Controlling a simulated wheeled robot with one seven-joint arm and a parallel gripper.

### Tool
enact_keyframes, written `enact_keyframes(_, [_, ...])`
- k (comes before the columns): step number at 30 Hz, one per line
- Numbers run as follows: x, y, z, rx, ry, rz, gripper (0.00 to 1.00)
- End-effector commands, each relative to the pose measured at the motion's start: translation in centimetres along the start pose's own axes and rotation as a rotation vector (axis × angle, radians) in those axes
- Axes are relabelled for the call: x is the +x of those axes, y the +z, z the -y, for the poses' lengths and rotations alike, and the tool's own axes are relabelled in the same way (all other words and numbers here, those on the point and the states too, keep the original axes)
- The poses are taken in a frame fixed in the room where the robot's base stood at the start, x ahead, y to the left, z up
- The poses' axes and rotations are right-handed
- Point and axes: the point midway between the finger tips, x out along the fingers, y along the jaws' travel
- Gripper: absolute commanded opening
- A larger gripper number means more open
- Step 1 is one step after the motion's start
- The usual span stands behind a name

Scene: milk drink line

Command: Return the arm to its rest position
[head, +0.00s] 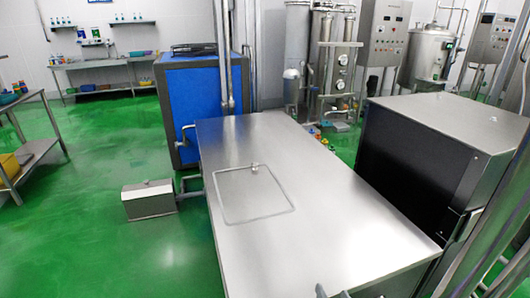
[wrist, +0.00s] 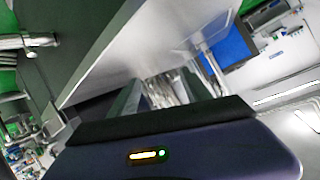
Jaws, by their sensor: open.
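My gripper (wrist: 165,88) shows in the wrist view, with its dark body across the bottom and its two fingers apart. Nothing is seen between the fingers. The wrist view is tilted, and the underside or edge of a steel surface runs across it close by. In the head view most of my arm is out of frame. Small dark tips at the bottom edge may be part of it, but I cannot tell.
A long steel table (head: 290,215) with a square lid outline and small knob (head: 255,168) fills the middle; its top is otherwise bare. A dark steel cabinet (head: 420,165) stands at right, a blue machine (head: 192,100) behind. Green floor (head: 85,225) is open at left.

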Motion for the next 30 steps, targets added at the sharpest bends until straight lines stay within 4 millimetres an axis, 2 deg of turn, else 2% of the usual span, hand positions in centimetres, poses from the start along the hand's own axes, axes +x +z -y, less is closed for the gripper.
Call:
enact_keyframes(1, [-2.1,0.5,-0.5,-0.043,-0.015,-0.033,0.56])
enact_keyframes(9, [-13.2,0.6,-1.2,-0.235,-0.075,-0.211,0.56])
enact_keyframes(21, [-29.7,-0.2,-0.9,-0.375,-0.085,-0.345,0.56])
enact_keyframes(27, [-36.4,-0.1,-0.9,-0.367,-0.061,-0.311,0.56])
enact_keyframes(30, [-38.7,0.8,-1.2,-0.354,-0.041,-0.256,0.56])
